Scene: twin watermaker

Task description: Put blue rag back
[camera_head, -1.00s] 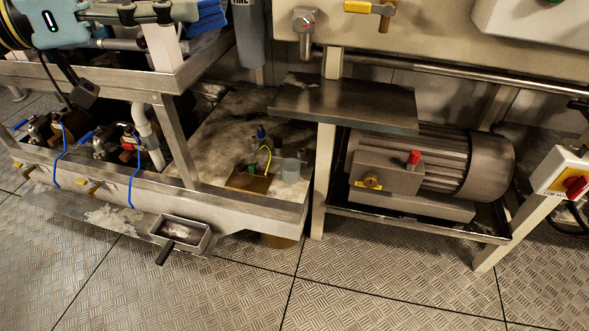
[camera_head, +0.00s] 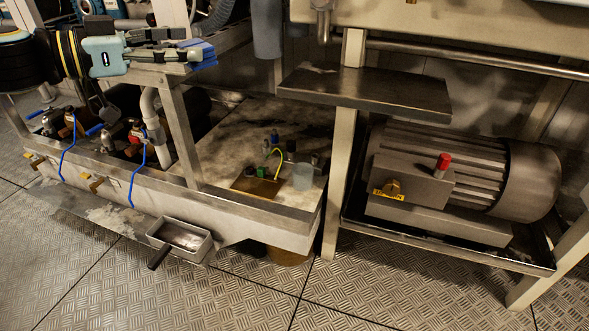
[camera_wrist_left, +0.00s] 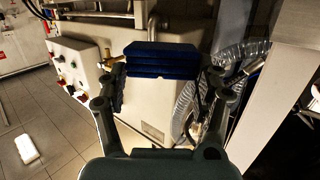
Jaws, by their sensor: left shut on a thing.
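The blue rag (camera_head: 199,53) is a folded stack held in the tips of my left gripper (camera_head: 186,50), at the upper left of the head view. The left gripper is shut on it. In the left wrist view the rag (camera_wrist_left: 161,61) shows as dark blue layers between the two fingers, above the palm. It is held in the air and touches only the gripper as far as I can see. My right gripper is not in view.
A metal shelf (camera_head: 365,92) juts out at the middle. Below it stands a motor pump (camera_head: 450,170) on a tray. A framed bench with valves (camera_head: 120,137) and a stained top (camera_head: 235,135) lies below the gripper. Floor in front is clear.

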